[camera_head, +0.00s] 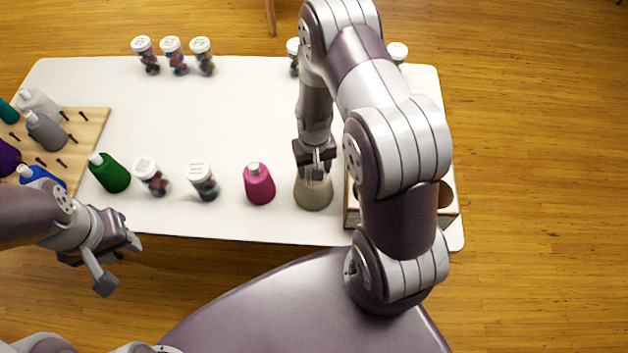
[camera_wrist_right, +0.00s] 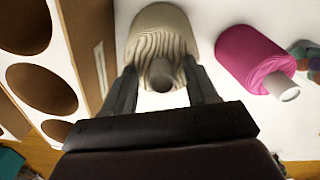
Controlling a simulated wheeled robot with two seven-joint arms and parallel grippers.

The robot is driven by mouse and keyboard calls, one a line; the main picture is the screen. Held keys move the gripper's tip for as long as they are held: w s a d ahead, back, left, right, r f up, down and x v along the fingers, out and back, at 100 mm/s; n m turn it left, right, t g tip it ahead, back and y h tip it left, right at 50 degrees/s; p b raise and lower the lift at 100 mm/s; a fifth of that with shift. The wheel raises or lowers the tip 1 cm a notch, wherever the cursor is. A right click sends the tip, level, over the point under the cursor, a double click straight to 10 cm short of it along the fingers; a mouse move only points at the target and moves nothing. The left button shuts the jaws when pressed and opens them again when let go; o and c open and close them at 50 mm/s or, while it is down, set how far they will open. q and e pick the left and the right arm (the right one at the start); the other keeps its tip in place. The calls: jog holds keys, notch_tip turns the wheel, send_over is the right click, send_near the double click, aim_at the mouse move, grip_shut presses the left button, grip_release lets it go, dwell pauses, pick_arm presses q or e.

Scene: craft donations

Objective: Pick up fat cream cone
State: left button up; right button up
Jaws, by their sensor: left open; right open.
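The fat cream cone (camera_head: 313,193) stands upright near the table's front edge, to the right of the pink cone. In the right wrist view the cream cone (camera_wrist_right: 160,38) shows its ribbed thread and grey tip. My right gripper (camera_head: 316,172) is over the cone's top. Its two fingers (camera_wrist_right: 163,88) are open, one on each side of the tip; I cannot tell whether they touch it. My left gripper (camera_head: 118,262) is open and empty in front of the table's left part, away from the cone.
The pink cone (camera_head: 258,185) stands just left of the cream cone. A box with round holes (camera_wrist_right: 40,88) stands close on its right. Lidded jars (camera_head: 203,181) and a green cone (camera_head: 110,174) stand farther left, near a wooden peg board (camera_head: 90,125). The table's middle (camera_head: 220,115) is clear.

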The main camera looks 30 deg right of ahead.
jog(key=shift+a, duration=0.15)
grip_shut()
